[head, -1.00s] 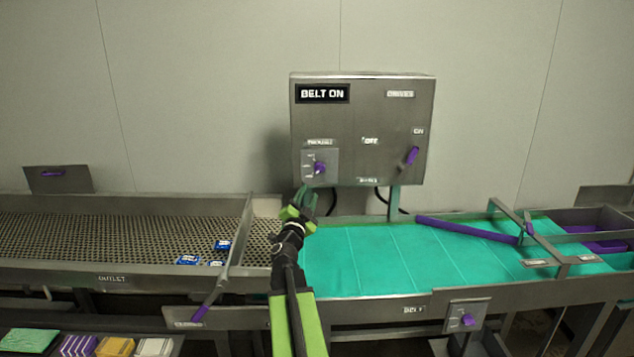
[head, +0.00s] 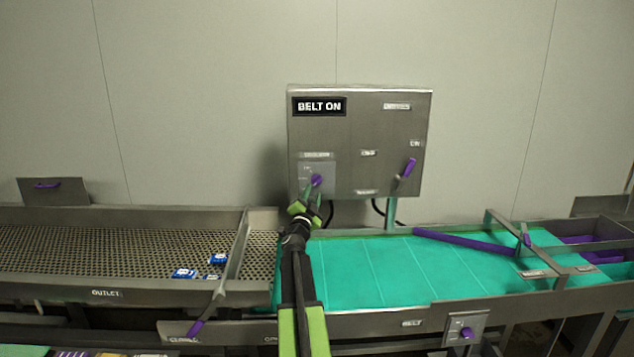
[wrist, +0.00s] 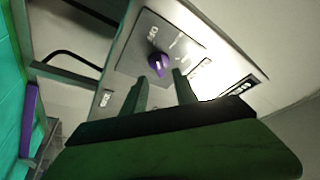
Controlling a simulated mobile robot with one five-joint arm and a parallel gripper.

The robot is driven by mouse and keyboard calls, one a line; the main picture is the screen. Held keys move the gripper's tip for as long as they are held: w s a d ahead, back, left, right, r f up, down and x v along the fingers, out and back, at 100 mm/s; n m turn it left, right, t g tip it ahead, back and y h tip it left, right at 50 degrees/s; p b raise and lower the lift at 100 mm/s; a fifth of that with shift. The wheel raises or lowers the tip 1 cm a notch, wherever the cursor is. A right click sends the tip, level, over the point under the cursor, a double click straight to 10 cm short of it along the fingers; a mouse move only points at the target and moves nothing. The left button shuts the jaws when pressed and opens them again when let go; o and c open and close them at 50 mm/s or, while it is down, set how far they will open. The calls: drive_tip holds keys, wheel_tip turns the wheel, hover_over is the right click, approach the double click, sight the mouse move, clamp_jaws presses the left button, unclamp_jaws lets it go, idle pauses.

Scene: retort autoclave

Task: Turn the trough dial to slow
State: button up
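A purple dial knob (head: 317,180) sits on a small plate at the lower left of the grey control box (head: 360,140); its label is too blurred to read in the head view. The knob also shows in the wrist view (wrist: 158,64), just beyond the fingertips. My gripper (head: 313,192) is raised in front of the plate. In the wrist view its green fingers (wrist: 160,82) are apart, with a gap between them and the knob ahead of that gap. I cannot tell whether a finger touches the knob. Another purple knob (head: 466,333) is on a plate below the belt.
A purple lever (head: 409,168) is at the box's right, and a "BELT ON" sign (head: 319,106) at its top left. The teal belt (head: 375,270) runs below. Blue packs (head: 185,273) lie on the perforated outlet trough (head: 110,250) beside a gate.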

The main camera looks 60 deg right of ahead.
sight(317, 182)
drive_tip(key=p+x, duration=0.1)
drive_tip(key=x, duration=0.4)
drive_tip(key=shift+w+d, duration=0.1)
drive_tip(key=shift+d, duration=0.2)
drive_tip(key=shift+c, duration=0.4)
clamp_jaws()
